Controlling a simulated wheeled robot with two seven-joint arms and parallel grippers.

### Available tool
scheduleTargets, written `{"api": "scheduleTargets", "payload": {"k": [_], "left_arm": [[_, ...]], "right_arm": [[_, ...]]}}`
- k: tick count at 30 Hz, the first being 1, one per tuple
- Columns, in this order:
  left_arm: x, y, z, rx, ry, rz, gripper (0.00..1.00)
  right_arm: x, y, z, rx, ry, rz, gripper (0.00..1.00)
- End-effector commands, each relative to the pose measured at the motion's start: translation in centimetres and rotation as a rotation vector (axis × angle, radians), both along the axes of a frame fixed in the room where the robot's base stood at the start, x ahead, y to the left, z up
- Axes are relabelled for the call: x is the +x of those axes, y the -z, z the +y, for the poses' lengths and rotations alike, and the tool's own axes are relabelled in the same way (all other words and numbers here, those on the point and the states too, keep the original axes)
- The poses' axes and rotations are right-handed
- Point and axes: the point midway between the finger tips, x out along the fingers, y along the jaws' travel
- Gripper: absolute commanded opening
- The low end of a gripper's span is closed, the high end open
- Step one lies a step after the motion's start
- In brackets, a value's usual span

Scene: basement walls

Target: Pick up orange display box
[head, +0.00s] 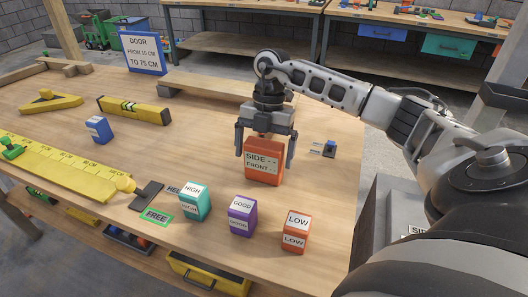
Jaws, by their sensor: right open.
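An orange box (263,172) with a white label reading "SIDE" and "FRONT" stands upright on the wooden table, right of the middle. My right gripper (264,160) comes down over it from above, with one finger on its left side and one on its right. The fingers are open, and whether they touch the box is unclear. A smaller orange box (295,232) labelled "LOW" stands nearer the front. My left gripper is not in the picture.
A purple box (242,216) and a teal box (195,203) stand in front. A blue box (97,130), yellow level (133,110) and long yellow ruler (62,171) lie left. A blue-framed door sign (144,53) stands behind. The table right of the gripper is mostly clear.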

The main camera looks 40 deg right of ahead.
Motion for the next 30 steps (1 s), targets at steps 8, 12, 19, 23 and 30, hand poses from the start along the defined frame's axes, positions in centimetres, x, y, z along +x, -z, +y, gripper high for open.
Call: {"api": "scheduleTargets", "payload": {"k": [8,12,19,23,30], "left_arm": [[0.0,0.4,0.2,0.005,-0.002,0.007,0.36],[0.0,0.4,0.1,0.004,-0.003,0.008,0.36],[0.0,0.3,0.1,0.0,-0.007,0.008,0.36],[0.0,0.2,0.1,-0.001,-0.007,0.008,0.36],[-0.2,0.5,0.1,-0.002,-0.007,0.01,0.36]], "right_arm": [[-0.1,1.1,0.3,0.001,-0.001,-0.001,1.0],[-0.1,1.1,0.3,0.001,-0.001,-0.001,0.83],[-0.1,1.1,0.3,0.001,-0.001,-0.001,0.55],[-0.1,1.0,0.3,0.001,0.0,-0.002,0.55],[0.0,-0.1,0.2,0.0,-0.001,-0.005,0.55]]}}
